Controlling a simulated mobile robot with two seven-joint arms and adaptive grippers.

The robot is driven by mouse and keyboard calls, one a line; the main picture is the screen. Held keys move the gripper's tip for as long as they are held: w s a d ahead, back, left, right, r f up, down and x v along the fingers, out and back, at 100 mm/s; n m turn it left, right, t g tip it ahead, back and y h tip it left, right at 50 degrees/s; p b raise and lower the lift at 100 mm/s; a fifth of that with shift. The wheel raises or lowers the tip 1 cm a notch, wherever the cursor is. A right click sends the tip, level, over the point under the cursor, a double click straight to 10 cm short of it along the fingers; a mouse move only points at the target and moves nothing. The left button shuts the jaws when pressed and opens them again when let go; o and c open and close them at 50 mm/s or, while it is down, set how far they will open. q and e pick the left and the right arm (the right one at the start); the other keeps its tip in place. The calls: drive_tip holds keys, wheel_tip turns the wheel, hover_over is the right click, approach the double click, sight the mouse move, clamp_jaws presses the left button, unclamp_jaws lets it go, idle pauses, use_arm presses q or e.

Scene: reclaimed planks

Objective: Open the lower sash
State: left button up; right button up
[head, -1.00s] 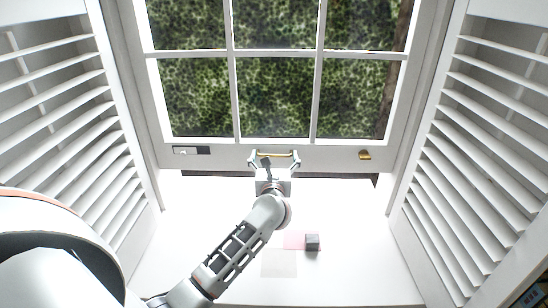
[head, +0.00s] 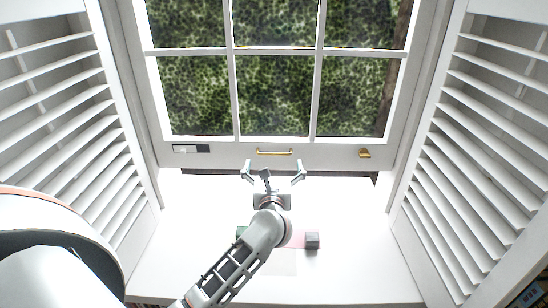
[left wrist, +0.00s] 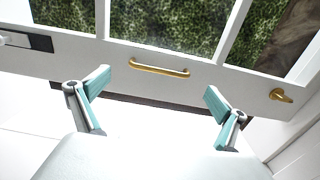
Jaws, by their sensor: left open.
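The lower sash (head: 218,159) is a white frame with panes and a brass bar handle (head: 274,153) in the middle of its bottom rail. A dark strip shows under the rail, so a narrow gap may be there. My left gripper (head: 273,172) is open and empty just below and in front of the handle, apart from it. In the left wrist view the handle (left wrist: 158,68) lies beyond and above the two spread fingertips, with nothing between them. My right gripper is not in view.
A brass catch (head: 364,153) and a dark-and-white plate (head: 191,149) sit on the rail. Louvred shutters flank the window at left (head: 75,150) and right (head: 470,150). A small grey block (head: 312,240) and a partly hidden green item (head: 241,231) lie on the white sill.

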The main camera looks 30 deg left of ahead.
use_arm(q)
drive_tip(key=v, duration=0.6)
drive_tip(key=shift+s+d, duration=0.1)
idle(0.4)
